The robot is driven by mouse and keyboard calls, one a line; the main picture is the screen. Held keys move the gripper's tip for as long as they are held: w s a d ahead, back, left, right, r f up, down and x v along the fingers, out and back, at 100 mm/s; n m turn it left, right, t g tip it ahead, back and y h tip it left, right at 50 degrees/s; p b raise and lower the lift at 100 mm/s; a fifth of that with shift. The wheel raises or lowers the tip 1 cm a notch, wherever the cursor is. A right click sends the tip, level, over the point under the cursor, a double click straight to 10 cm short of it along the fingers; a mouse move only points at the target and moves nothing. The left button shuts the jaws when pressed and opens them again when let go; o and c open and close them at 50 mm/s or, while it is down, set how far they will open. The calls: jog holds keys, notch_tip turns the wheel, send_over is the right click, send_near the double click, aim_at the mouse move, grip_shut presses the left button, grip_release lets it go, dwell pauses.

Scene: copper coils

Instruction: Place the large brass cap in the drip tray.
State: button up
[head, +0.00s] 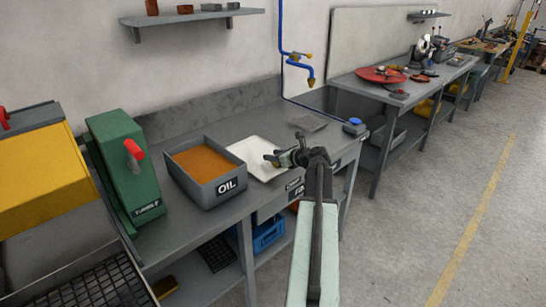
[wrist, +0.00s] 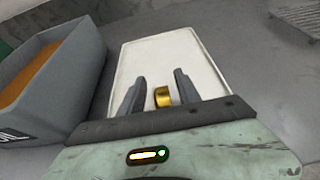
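The drip tray is a shallow white rectangular tray (head: 240,150) on the bench, right of the oil bin. It fills the middle of the wrist view (wrist: 195,52). The brass cap (wrist: 162,96) is a shiny gold ring-like piece seen between my fingers, over the tray's near part. Its lower edge is hidden by my gripper body. My gripper (wrist: 159,82) is open, with a gap visible on both sides of the cap. In the head view my gripper (head: 272,159) is over the tray's right side. I cannot tell the cap's exact height there.
A grey bin marked OIL (head: 217,186) with brown contents stands close left of the tray. A green machine (head: 125,165) with a red handle is further left. A dark flat grate (head: 308,121) and a small blue-topped box (head: 354,127) lie behind to the right.

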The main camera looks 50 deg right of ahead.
jog(key=shift+r, duration=0.1)
jog(key=shift+s+r+p, duration=0.25)
jog(key=shift+p, duration=0.15)
jog(key=p+v, duration=0.4)
jog(key=v, duration=0.7)
jog(key=shift+s, duration=0.25)
